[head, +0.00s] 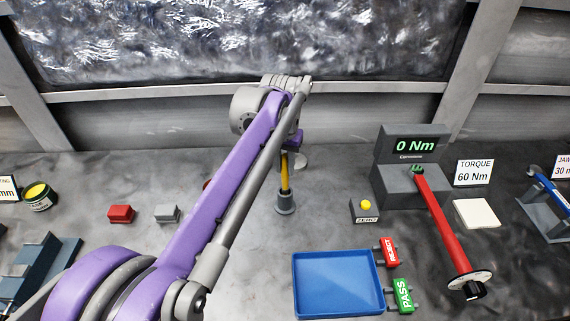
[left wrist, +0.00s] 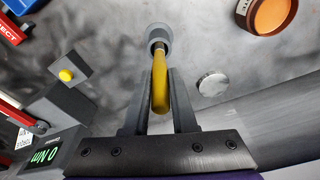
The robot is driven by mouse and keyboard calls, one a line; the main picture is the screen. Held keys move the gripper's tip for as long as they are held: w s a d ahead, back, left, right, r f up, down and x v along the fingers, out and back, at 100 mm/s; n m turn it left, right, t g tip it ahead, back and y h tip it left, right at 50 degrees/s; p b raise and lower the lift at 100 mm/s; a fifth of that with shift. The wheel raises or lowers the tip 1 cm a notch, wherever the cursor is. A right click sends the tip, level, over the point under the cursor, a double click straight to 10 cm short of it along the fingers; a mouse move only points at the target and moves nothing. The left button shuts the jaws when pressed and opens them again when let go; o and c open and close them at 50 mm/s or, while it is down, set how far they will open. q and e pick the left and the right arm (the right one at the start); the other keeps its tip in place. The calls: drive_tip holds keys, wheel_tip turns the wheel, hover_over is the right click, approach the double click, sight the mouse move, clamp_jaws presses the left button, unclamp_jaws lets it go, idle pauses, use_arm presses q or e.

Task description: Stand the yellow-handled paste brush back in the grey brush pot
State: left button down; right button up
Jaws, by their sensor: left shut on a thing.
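The paste brush (head: 285,176) has a yellow handle and hangs upright under my left gripper (head: 289,148). The grey brush pot (head: 285,205) stands on the bench directly below it. In the head view the brush's dark lower part meets the pot's mouth; how deep it sits is hard to tell. In the left wrist view, my left gripper (left wrist: 159,80) is shut on the yellow handle (left wrist: 160,88), with a finger on each side. The pot (left wrist: 158,36) shows round the brush's far end there. My right gripper is not in view.
A blue tray (head: 338,284) with REJECT and PASS tags lies to the right in front. A torque tester (head: 408,182) with a red wrench (head: 442,228) stands further right. Red (head: 121,214) and grey (head: 167,213) blocks lie left. A silver disc (left wrist: 212,85) lies near the pot.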

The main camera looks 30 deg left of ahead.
use_arm(q)
drive_tip(key=shift+f+b, duration=0.7)
drive_tip(key=shift+f, duration=0.75)
idle(0.3)
drive_tip(key=c, duration=0.6)
unclamp_jaws()
drive_tip(key=shift+c, duration=0.2)
drive_tip(key=shift+r, duration=0.1)
drive_tip(key=r, duration=0.3)
drive_tip(key=s+r, duration=0.1)
drive_tip(key=r, duration=0.3)
drive_tip(key=r+p, duration=0.1)
drive_tip(key=r, duration=0.2)
drive_tip(key=shift+s+d+r, duration=0.15)
drive_tip(key=shift+s+r, duration=0.05)
drive_tip(key=shift+r, duration=0.1)
drive_tip(key=shift+f, duration=0.1)
